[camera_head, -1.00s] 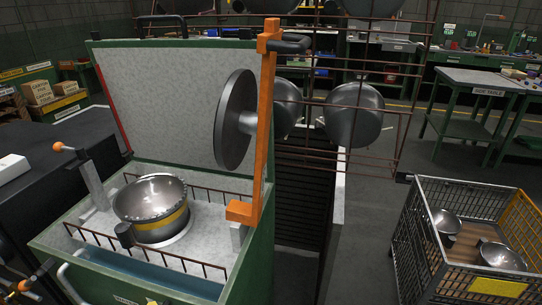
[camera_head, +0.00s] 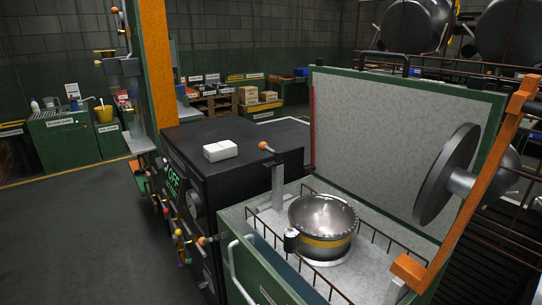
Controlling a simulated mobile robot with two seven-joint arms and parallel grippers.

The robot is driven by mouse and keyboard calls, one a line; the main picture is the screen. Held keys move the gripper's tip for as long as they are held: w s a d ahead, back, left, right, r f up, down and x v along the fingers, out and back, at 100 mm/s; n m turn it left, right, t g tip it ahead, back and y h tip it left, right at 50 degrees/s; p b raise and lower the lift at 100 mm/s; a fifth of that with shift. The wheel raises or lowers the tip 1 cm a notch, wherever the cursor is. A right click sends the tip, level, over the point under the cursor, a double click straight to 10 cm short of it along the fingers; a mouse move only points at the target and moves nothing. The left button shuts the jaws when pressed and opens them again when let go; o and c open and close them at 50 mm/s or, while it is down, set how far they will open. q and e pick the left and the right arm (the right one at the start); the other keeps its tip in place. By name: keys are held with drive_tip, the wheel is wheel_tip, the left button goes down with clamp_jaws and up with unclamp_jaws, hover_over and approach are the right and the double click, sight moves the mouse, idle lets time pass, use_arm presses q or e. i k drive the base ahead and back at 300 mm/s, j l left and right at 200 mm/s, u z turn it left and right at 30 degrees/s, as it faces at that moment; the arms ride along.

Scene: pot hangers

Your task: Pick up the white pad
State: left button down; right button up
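The white pad (camera_head: 220,150) is a small white block lying flat on top of a black cabinet (camera_head: 262,146), near its front left edge. Nothing touches it and its top is fully visible. Neither of my grippers shows in the head view.
Right of the black cabinet stands an open green machine (camera_head: 405,140) with a metal pot (camera_head: 323,222) inside. An orange arm (camera_head: 480,170) with a grey disc is at right. Floor at left is clear.

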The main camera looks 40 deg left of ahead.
sight(215, 152)
drive_tip(key=u, duration=1.65)
